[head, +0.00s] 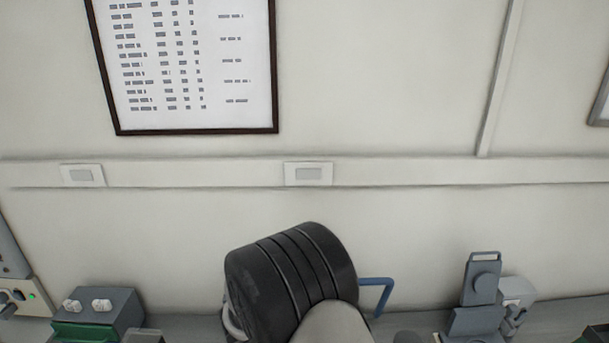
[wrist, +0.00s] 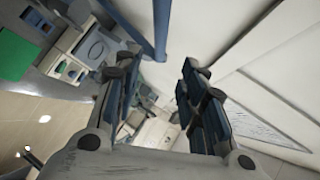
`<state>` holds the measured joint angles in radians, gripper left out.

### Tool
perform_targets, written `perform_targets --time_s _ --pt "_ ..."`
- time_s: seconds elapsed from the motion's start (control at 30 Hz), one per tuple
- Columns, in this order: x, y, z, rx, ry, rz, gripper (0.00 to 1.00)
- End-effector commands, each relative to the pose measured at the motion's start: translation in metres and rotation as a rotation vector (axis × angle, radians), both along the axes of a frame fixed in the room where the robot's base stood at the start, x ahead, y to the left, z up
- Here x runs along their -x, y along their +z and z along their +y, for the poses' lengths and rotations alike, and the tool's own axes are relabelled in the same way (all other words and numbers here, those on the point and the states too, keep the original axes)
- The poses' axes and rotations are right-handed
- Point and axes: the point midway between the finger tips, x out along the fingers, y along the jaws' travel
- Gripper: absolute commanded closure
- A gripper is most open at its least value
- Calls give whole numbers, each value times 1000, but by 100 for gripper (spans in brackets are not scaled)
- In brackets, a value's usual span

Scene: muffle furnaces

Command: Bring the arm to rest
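My gripper (wrist: 160,69) shows in the wrist view with its two dark blue-grey fingers spread apart. It is open, and nothing is held between the fingers. In the head view a black ribbed part of my arm (head: 290,275) rises at the bottom centre, in front of the wall. The gripper itself cannot be made out in the head view.
A pale wall carries a framed chart (head: 192,62) and a rail with sockets (head: 308,174). A grey box (head: 108,305) stands at lower left and a grey instrument (head: 480,297) at lower right. A blue bar (head: 377,288) shows beside my arm.

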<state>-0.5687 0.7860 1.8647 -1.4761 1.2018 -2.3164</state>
Motion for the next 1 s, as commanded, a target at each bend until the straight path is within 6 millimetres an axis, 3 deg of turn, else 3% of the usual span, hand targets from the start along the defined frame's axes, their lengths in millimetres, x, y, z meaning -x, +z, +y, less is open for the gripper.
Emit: perform_targets --time_s 0.07,0.2,0.4,0.57,0.73,0.77,1.0 --pt "14 0 -25 -137 -141 -110 62" --pt "60 1 -72 -458 -506 -399 62" --pt "143 -14 -114 -873 -1084 -874 62" --pt "207 -39 -122 -1139 -1575 -1270 62" --pt "266 -74 -112 -1330 -2145 -1682 62" --pt "274 -80 -108 1341 2234 1736 62" --pt "316 -116 -80 829 1840 1297 62"
